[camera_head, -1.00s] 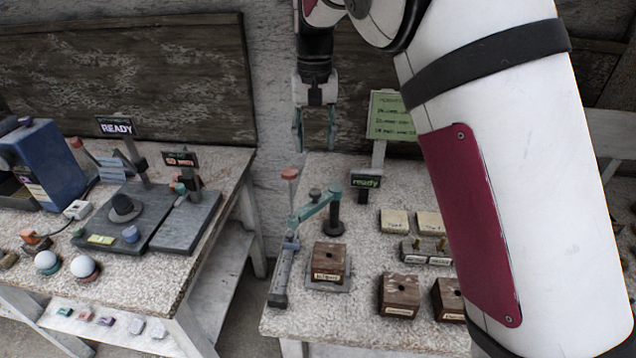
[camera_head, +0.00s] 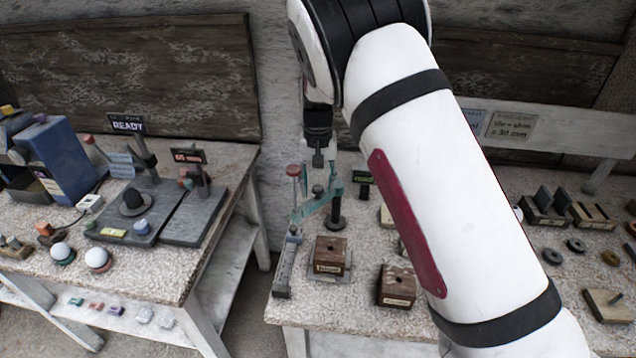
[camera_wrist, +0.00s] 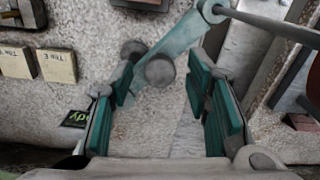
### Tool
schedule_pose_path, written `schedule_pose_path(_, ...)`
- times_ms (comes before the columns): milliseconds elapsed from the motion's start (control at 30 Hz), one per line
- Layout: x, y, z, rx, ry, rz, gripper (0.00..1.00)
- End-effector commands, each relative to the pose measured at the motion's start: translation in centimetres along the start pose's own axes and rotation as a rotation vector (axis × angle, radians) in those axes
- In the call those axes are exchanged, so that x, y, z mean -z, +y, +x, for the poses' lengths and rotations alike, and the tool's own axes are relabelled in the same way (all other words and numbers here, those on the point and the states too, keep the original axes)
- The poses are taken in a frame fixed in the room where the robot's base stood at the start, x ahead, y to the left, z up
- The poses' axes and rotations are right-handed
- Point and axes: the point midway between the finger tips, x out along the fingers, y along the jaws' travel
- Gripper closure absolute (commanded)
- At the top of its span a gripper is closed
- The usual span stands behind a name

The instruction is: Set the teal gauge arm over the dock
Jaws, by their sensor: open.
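The teal gauge arm (camera_head: 317,206) reaches out to the left from a dark upright post (camera_head: 336,212) on the right-hand table. In the wrist view the gauge arm (camera_wrist: 180,40) slants from the top toward the left finger, with a round grey knob (camera_wrist: 160,70) by it. A wooden block (camera_head: 330,254) sits on a grey plate (camera_head: 318,276) in front; I cannot tell whether this is the dock.
A red-topped post (camera_head: 293,172) and a grey rail (camera_head: 285,270) stand left of the gauge arm. Another wooden block (camera_head: 396,286) is to the right. My arm hides much of the table. A gap separates the left table (camera_head: 190,275).

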Motion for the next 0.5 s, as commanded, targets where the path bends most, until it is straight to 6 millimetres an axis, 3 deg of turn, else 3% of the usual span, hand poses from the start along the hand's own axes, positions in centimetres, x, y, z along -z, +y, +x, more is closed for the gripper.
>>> schedule_pose_path(200, 0.01, 0.01, 0.03, 0.000, 0.000, 0.000, 0.56)
schedule_pose_path(400, 0.00, 0.00, 0.02, 0.000, -0.001, 0.000, 1.00)
schedule_pose_path(500, -0.01, 0.00, 0.02, 0.000, -0.001, 0.000, 1.00)
